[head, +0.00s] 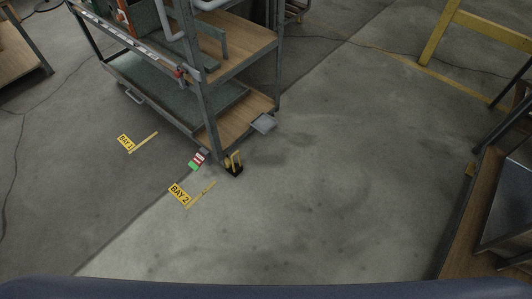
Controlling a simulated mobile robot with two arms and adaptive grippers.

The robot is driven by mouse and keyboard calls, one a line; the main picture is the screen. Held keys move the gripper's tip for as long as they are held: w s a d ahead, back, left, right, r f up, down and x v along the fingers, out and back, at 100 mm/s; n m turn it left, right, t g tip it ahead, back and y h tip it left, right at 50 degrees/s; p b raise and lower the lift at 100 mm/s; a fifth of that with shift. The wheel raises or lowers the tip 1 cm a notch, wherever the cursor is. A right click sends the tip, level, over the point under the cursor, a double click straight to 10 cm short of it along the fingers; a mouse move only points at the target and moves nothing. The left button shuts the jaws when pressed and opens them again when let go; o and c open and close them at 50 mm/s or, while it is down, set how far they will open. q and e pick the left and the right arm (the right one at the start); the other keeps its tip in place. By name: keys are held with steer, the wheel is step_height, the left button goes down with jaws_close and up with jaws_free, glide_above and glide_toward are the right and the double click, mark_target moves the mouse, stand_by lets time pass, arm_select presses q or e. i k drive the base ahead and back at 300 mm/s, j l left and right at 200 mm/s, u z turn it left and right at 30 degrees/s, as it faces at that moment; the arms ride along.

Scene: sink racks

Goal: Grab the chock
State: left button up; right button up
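A small black and yellow piece that looks like the chock (233,166) is on the floor at the near corner of a shelved cart (207,120). It stands by the foot of the cart's corner post; whether it touches a wheel there is too small to tell. A red, white and green tag-like piece (196,160) is just left of it. Neither of my grippers is in view.
Yellow floor labels marked BAY 1 (126,143) and BAY 2 (180,194) lie left of and in front of the cart. A wooden-topped bench (478,225) is at the right, a yellow rail (480,30) at the upper right. The floor in front is clear.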

mark_target(232, 160)
steer(key=i+l+u, duration=0.1)
steer(key=i+l, duration=0.3)
steer(key=i, duration=0.15)
steer(key=i+l+u, duration=0.1)
steer(key=i+l, duration=0.35)
steer(key=i, duration=0.05)
